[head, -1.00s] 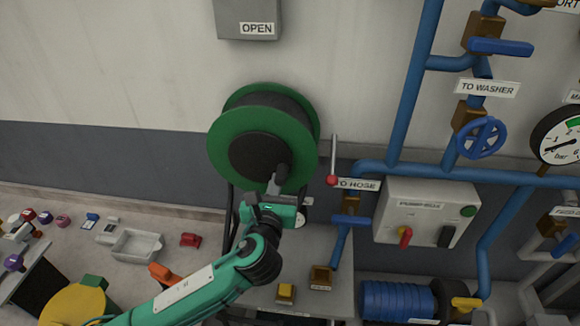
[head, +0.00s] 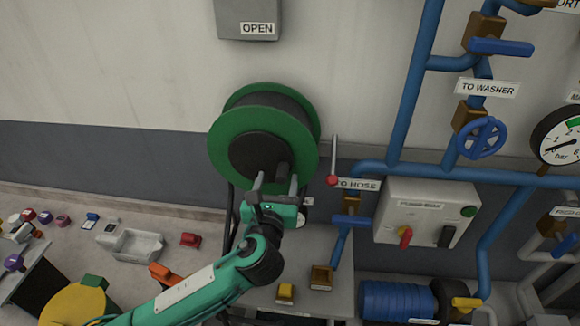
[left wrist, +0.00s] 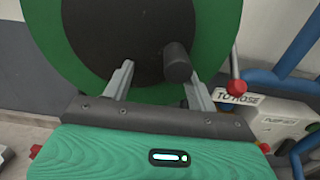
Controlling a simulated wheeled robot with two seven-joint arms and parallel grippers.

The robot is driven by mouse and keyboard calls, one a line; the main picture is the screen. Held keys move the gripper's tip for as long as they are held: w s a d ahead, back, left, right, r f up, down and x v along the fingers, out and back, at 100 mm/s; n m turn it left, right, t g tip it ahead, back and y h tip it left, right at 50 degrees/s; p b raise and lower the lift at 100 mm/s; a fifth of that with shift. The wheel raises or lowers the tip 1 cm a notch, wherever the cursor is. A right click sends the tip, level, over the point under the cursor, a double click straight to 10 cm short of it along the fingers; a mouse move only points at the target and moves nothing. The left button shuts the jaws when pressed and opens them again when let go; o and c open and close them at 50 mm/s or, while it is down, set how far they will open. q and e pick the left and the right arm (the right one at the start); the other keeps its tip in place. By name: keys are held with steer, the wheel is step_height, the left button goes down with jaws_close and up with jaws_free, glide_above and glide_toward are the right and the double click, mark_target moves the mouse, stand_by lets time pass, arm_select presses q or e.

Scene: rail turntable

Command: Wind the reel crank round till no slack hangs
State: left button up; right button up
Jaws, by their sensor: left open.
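The green hose reel (head: 223,133) with its dark hub stands against the wall in the head view. It also fills the top of the left wrist view (left wrist: 222,30). Its dark crank handle (head: 282,172) sticks out from the lower right of the hub. In the left wrist view the handle (left wrist: 177,62) shows between the two finger lines, nearer the right finger. My left gripper (head: 276,184) is open just below the handle, fingers pointing up at the reel. I cannot tell whether a finger touches it. No hanging hose can be made out. My right gripper is not in view.
A lever with a red knob (head: 332,180) stands right of the reel, close to blue pipes (head: 409,95). A control box (head: 428,215) with a red switch is further right. The wall above is mostly bare.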

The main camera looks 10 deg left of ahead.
arm_select(q)
steer(key=s, duration=0.9)
stand_by(0.4)
steer(key=shift+w, duration=0.1)
